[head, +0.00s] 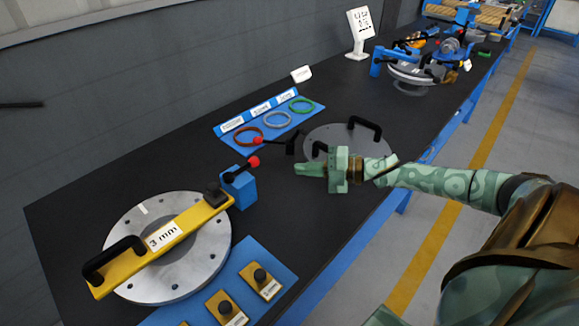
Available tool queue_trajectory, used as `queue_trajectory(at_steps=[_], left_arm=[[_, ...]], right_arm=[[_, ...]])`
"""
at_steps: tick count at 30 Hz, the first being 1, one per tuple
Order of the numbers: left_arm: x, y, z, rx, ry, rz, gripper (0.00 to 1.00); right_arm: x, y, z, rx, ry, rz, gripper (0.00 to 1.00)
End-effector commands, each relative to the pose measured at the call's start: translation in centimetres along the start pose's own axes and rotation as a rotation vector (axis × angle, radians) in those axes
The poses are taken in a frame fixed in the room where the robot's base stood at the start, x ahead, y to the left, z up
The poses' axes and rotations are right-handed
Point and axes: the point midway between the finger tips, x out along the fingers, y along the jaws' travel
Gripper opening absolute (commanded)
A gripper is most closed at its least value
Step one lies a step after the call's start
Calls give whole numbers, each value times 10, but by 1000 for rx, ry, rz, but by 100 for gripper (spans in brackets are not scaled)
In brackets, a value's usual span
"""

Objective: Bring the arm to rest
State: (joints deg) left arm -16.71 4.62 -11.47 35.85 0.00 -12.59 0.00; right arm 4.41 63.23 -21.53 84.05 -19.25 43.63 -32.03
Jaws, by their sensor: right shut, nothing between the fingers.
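My right arm reaches in from the right edge over the dark bench. My right gripper (308,169) is shut and empty, pointing left above the middle of the bench. Behind it lies a grey round plate (335,136) with black handles, partly hidden by the gripper. My left gripper is not in view. At the lower left a grey flanged disc (205,262) lies with a yellow bar (190,228) marked "3 mm" across it. The bar has a black handle at its near end.
A blue block (240,188) with a red-knobbed lever stands beside the disc. A blue tray (222,131) holds red, grey and green rings. A blue panel (285,275) with knobbed yellow plates lies at the front. Machinery (420,70) and a white sign (360,28) stand farther back.

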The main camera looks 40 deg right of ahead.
Motion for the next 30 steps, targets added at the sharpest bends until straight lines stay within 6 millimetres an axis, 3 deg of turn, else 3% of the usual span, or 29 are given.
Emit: queue_trajectory(at_steps=[5,23,30], left_arm=[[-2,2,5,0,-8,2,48],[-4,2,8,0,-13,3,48],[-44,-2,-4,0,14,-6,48]], right_arm=[[-9,0,2,0,0,0,0],[-9,2,1,-1,0,1,0],[-18,55,-7,-19,1,23,0]])
